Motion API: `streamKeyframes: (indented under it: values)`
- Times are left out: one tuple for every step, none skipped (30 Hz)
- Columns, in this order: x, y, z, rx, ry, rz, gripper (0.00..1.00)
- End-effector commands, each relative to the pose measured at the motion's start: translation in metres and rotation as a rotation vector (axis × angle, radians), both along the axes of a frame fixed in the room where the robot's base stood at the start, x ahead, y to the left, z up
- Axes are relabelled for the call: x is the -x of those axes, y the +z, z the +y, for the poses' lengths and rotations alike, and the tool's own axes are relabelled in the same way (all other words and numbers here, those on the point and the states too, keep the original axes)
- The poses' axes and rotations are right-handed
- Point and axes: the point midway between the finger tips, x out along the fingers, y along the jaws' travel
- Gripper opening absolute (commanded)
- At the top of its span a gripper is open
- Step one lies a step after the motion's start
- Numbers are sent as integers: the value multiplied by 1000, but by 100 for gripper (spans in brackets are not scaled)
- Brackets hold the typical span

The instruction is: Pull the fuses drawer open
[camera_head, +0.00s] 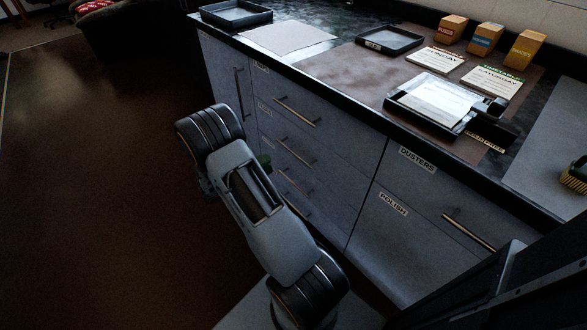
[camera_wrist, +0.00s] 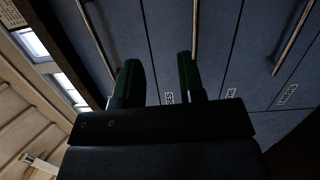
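A column of grey drawers (camera_head: 330,150) with bar handles stands under the counter in the head view. Its small labels are too small to read there, so I cannot tell the fuses drawer by name. In the wrist view, my gripper (camera_wrist: 158,75) is open, its two dark green fingers apart with nothing held between them. One bar handle (camera_wrist: 195,28) lines up with the right fingertip; I cannot tell whether they touch. A label (camera_wrist: 169,98) ending in what may be "SES" shows between the fingers, partly hidden by the gripper. In the head view my arm hides most of the gripper.
Other handles (camera_wrist: 293,40) and labels show beside it. Drawers labelled DUSTERS (camera_head: 417,160) and POLISH (camera_head: 393,204) are at right. The countertop holds trays (camera_head: 390,39), cards and small boxes (camera_head: 486,39). The floor (camera_head: 90,200) at left is clear.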

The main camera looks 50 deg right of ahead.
Motion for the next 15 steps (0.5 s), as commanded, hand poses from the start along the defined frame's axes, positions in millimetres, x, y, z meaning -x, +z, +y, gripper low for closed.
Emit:
streamKeyframes:
  values:
    - [-5, -31, -3, 45, 34, 6, 36]
    - [-7, -40, -4, 70, 54, 6, 36]
    - [-11, -50, -6, 98, 80, 2, 36]
    - [-13, -57, -7, 117, 96, -2, 36]
    - [-15, -63, -8, 132, 112, -4, 36]
    - [-17, -69, -8, 149, 130, -7, 36]
    - [-18, -73, -9, 159, 140, -9, 36]
    - [-19, -76, -10, 167, 150, -11, 36]
    - [-20, -79, -12, 176, 159, -14, 36]
    - [-20, -80, -14, 180, 163, -16, 36]
    - [-20, -81, -16, 183, 168, -17, 36]
    - [-20, -81, -20, 187, 171, -18, 36]
    - [-20, -80, -24, 188, 172, -19, 36]
    - [-19, -79, -29, 189, 172, -18, 36]
    - [-18, -78, -35, 189, 171, -18, 36]
